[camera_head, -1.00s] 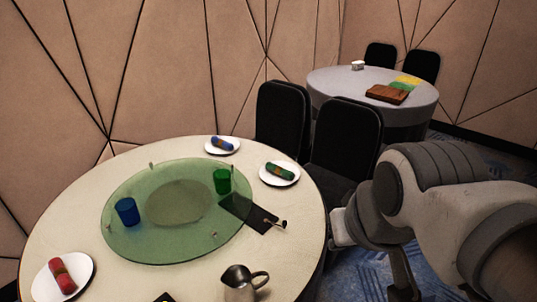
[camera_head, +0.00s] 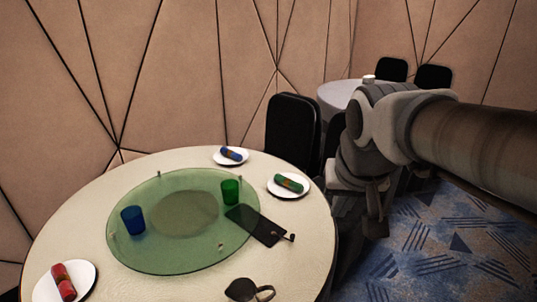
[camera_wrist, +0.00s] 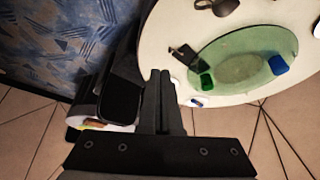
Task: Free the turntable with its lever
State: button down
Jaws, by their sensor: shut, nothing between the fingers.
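The turntable (camera_head: 150,255) is a translucent green glass disc on a round cream table (camera_head: 75,235). A black plate (camera_head: 258,228) lies at its right edge, with a small lever (camera_head: 289,237) at the plate's outer end. The plate also shows in the wrist view (camera_wrist: 184,55). A blue cup (camera_head: 133,220) and a green cup (camera_head: 230,191) stand on the turntable. My gripper (camera_head: 376,232) is shut and empty, right of the table and apart from the lever. Its closed fingers (camera_wrist: 160,75) show in the wrist view.
White plates with a red roll (camera_head: 63,282), blue roll (camera_head: 231,154) and green roll (camera_head: 288,183) sit around the rim. A metal jug (camera_head: 242,290) stands at the front. Black chairs (camera_head: 291,125) and a grey table (camera_head: 337,98) are behind. Carpet (camera_head: 430,245) is open at right.

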jog(key=w+f+m+b, duration=0.2)
jog(key=w+f, duration=0.2)
jog(key=w, duration=0.7)
jog(key=w+f+m+g+h+b, duration=0.1)
jog(key=w+f+m+b, duration=0.2)
jog(key=w+f, duration=1.8)
notch_tip(320, 180, down, 3)
jog(key=shift+w+a+f+g+h+b, duration=0.2)
jog(key=shift+a+g+h+b, duration=0.15)
jog(key=shift+b, duration=0.85)
jog(key=shift+f, duration=0.1)
jog(key=b+x, duration=0.1)
jog(key=x, duration=0.9)
jog(key=shift+s+f, duration=0.1)
jog(key=shift+f, duration=0.05)
jog(key=shift+s+a+r, duration=0.25)
jog(key=shift+s+a, duration=0.45)
jog(key=shift+s, duration=0.25)
jog(key=shift+s+a, duration=0.45)
jog(key=shift+s, duration=0.2)
